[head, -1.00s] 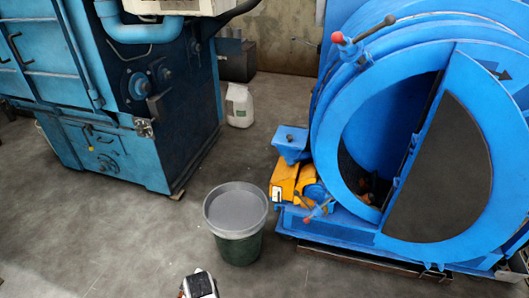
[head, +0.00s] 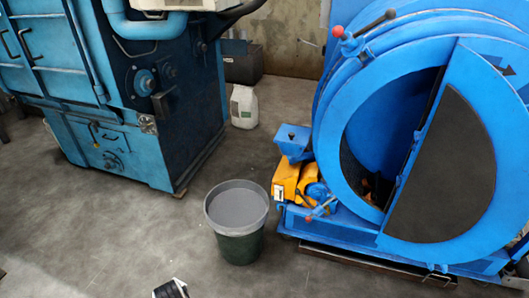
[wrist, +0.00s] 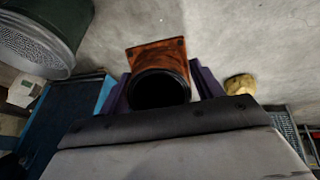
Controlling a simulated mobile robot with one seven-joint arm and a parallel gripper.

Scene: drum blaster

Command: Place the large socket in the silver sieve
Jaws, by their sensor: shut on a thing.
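The large socket (wrist: 157,54) is between the two purple fingers of my gripper (wrist: 160,84) in the wrist view. It shows a rust-brown square plate and a round black opening. My gripper is shut on it. The silver sieve (head: 237,205) shows as a grey round surface in the top of a dark green bucket (head: 240,246) on the floor in the head view. In the wrist view the sieve's mesh (wrist: 34,50) is at the upper left, apart from the socket.
A big blue drum machine (head: 345,130) stands right of the bucket, with a yellow motor (head: 286,180) beside it. A blue cabinet machine (head: 120,110) stands at the left. A white jug (head: 243,107) is behind. The floor around the bucket's left and front is clear.

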